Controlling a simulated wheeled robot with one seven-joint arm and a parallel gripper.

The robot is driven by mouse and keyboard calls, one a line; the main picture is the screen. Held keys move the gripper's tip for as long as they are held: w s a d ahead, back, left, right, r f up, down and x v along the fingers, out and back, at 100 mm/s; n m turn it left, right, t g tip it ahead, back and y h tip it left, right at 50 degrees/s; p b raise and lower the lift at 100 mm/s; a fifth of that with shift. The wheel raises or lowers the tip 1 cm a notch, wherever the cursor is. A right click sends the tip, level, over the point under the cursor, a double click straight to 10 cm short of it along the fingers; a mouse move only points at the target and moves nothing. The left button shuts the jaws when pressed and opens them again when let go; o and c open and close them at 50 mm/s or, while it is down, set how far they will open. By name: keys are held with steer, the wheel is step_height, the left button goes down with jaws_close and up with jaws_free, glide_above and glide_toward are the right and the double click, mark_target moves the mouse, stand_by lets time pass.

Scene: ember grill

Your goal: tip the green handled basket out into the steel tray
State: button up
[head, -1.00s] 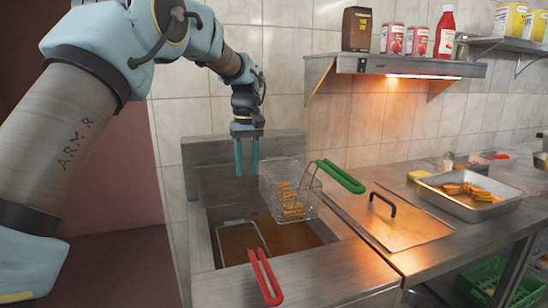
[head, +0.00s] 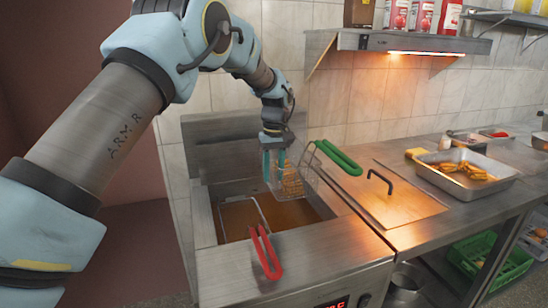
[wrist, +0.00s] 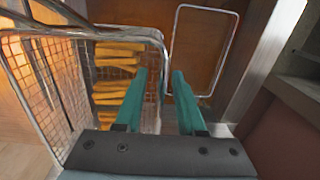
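The green handled basket (head: 292,186) is a wire mesh basket with golden fries in it, at the back of the fryer well. Its green handle (head: 338,157) points right over the counter. In the wrist view the basket (wrist: 75,90) is on the left, with the fries inside. My gripper (head: 273,168) is at the basket's left side, fingers pointing down. In the wrist view its teal fingers (wrist: 160,75) are apart, with the basket's side rim between them. The steel tray (head: 432,179) is on the counter at the right, with golden food pieces inside.
A red handled basket (head: 264,252) hangs in the front of the oil well. A flat steel lid (head: 395,207) with a black handle lies between fryer and tray. A green crate (head: 490,262) is below the counter.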

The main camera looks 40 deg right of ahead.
steer(key=shift+f, duration=0.4)
jaws_close()
steer(key=c, duration=0.5)
jaws_free()
steer(key=shift+c, duration=0.2)
steer(key=o, duration=0.5)
steer(key=shift+o, duration=0.2)
steer(key=shift+r, duration=0.1)
step_height(320, 180, up, 11)
steer(key=b, duration=0.2)
steer(key=shift+d+b, duration=0.15)
steer(key=shift+b, duration=0.25)
